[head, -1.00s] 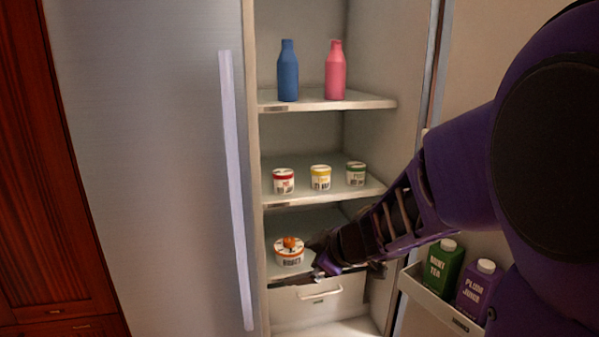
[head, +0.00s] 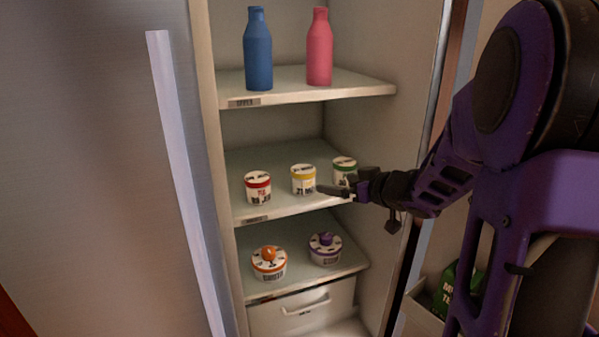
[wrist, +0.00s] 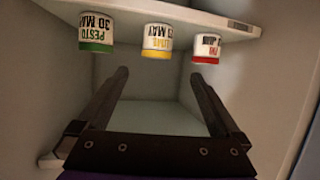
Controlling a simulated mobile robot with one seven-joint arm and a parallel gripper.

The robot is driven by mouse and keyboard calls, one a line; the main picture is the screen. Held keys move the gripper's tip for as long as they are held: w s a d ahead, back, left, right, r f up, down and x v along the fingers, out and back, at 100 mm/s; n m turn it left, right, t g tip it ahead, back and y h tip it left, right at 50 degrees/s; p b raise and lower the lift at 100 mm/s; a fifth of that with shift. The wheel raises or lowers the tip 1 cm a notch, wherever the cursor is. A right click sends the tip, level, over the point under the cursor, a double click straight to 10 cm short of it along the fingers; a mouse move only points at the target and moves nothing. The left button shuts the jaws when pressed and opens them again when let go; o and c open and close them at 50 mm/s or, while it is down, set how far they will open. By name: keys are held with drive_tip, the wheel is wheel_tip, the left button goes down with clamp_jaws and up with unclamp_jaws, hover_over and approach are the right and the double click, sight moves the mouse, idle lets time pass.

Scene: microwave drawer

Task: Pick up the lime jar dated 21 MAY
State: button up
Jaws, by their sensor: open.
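The lime jar is white with a yellow lid and band (head: 303,180), upright in the middle of the middle shelf. Its label reads 21 M with the rest hard to read. It shows upside down in the wrist view (wrist: 157,42). My gripper (head: 330,190) is open and empty, just right of and in front of the lime jar, overlapping the green jar in the head view. In the wrist view, my fingertips (wrist: 160,76) are spread, with the lime jar in line with the gap and beyond the tips, not touching.
A red-banded jar (head: 257,188) stands left of the lime jar and a green-banded pesto jar (head: 344,168) right of it. Blue (head: 258,50) and pink (head: 319,48) bottles stand above. Orange-topped (head: 269,264) and purple-topped (head: 325,250) tubs sit below.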

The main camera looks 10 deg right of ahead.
sight(311, 176)
drive_tip(key=x, duration=0.4)
drive_tip(key=b+x, duration=0.1)
drive_tip(key=x, duration=0.3)
drive_tip(key=b+x, duration=0.1)
drive_tip(key=x, duration=0.3)
drive_tip(key=shift+w+d+r, duration=0.15)
drive_tip(key=shift+d+r, duration=0.1)
drive_tip(key=shift+d, duration=0.1)
drive_tip(key=x, duration=0.2)
drive_tip(key=b+x, duration=0.1)
drive_tip(key=x, duration=0.2)
drive_tip(key=shift+w+a+r, duration=0.1)
drive_tip(key=shift+w+a, duration=0.15)
drive_tip(key=shift+w, duration=0.05)
drive_tip(key=c, duration=1.3)
